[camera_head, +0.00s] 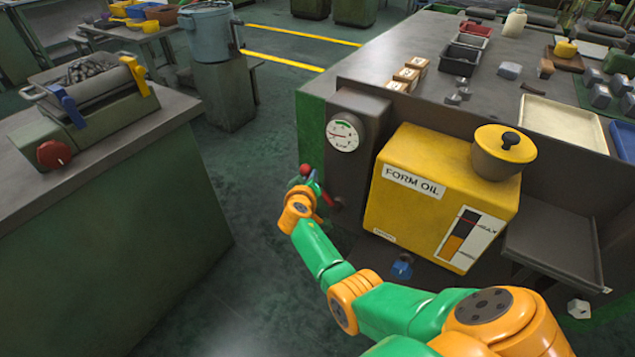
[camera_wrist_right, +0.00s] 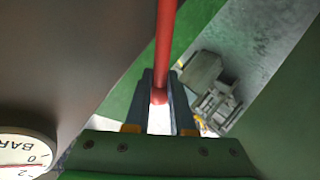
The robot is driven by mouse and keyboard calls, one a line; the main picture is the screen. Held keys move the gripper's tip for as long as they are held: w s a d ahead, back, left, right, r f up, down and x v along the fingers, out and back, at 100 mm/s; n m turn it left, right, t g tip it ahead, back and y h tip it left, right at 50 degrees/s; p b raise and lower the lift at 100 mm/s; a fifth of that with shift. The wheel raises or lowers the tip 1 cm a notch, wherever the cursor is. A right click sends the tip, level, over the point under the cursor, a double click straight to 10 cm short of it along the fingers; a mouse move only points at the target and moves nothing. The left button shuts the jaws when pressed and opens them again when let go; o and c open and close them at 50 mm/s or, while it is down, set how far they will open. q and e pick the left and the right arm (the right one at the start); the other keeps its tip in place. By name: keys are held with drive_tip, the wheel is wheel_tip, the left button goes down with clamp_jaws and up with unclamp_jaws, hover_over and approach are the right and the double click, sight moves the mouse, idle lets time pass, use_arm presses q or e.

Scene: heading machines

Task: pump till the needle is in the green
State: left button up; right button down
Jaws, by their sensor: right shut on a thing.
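The pressure gauge (camera_head: 343,133) has a round white face on the machine's dark front column. Its thin red needle seems to point to the left side, away from a small green band near the top; the exact reading is too small to tell. In the right wrist view part of the gauge (camera_wrist_right: 24,152) shows "0", "2" and "BAR". My right gripper (camera_head: 313,180) is beside the column below the gauge. It is shut on the red pump lever (camera_wrist_right: 166,45), whose rod runs between the fingers. My left gripper is out of view.
A yellow "FORM OIL" tank (camera_head: 430,190) with a level strip and a yellow-lidded cap (camera_head: 503,150) stands right of the column. A blue valve knob (camera_head: 402,267) sits beneath it. A green bench (camera_head: 110,190) stands at left, with open floor between.

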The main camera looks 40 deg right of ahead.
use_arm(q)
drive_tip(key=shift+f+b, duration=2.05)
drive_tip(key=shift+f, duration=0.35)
use_arm(e)
drive_tip(key=shift+w+a+f+n+g, duration=0.2)
drive_tip(key=shift+w+f+n+g, duration=0.25)
drive_tip(key=shift+w, duration=0.1)
drive_tip(key=shift+w+a+f+n+g, duration=0.15)
drive_tip(key=shift+w+f+n+g, duration=0.2)
drive_tip(key=shift+w+f+g, duration=0.15)
drive_tip(key=shift+r, duration=0.1)
drive_tip(key=c, duration=0.8)
unclamp_jaws()
drive_tip(key=shift+w+a, duration=0.15)
use_arm(q)
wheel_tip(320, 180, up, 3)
drive_tip(key=p, duration=0.3)
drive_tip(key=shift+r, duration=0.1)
use_arm(e)
drive_tip(key=v, duration=0.7)
drive_tip(key=shift+a+f, duration=0.1)
drive_tip(key=shift+f, duration=0.1)
